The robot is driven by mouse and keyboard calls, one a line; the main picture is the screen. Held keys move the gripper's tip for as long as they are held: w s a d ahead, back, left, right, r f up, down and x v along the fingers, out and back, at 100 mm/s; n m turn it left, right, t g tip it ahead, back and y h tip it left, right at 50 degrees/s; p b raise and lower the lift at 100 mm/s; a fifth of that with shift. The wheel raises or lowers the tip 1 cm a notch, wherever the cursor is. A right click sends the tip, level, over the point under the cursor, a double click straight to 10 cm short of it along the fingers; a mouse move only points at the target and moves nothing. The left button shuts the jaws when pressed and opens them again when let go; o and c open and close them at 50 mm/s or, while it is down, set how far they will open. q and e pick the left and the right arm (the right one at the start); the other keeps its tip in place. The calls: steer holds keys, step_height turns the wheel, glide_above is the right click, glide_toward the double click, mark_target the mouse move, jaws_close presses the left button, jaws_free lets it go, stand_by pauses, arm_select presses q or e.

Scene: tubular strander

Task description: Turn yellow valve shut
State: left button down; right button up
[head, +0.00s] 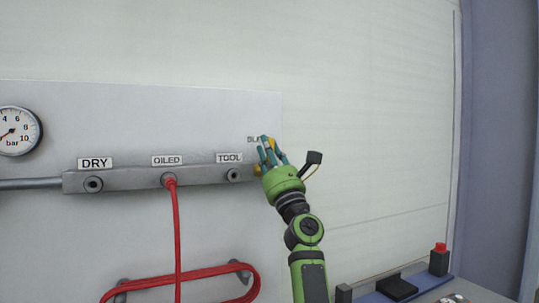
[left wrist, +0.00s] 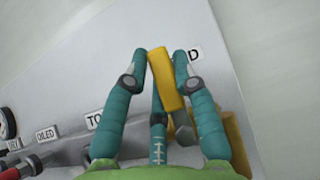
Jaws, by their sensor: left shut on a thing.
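The yellow valve is at the right end of the grey manifold, under a label partly hidden by my fingers. In the head view a bit of its yellow handle (head: 263,139) shows by my fingertips. My left gripper (head: 270,149) reaches up to it from below right. In the left wrist view the yellow handle (left wrist: 165,78) stands between the teal fingers of the left gripper (left wrist: 161,65), which are shut on it. Another yellow part (left wrist: 235,143) shows at the right, partly behind a finger. My right gripper is not in view.
The manifold (head: 125,180) has ports labelled DRY, OILED and TOOL. A red hose (head: 177,235) hangs from OILED and is coiled below. A pressure gauge (head: 17,131) is at the far left. The pale wall right of my arm is clear.

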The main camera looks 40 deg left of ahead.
arm_select(q)
steer(key=shift+s+r+g, duration=0.1)
steer(key=shift+r+g, duration=0.1)
steer(key=shift+g, duration=0.1)
steer(key=c, duration=1)
jaws_free()
steer(key=shift+o, duration=0.2)
steer(key=shift+f, duration=0.1)
steer(key=shift+d+f, duration=0.1)
steer(key=shift+f, duration=0.05)
steer(key=v, duration=1.1)
steer(key=shift+d+f, duration=0.15)
steer(key=shift+f, duration=0.15)
steer(key=shift+s, duration=0.1)
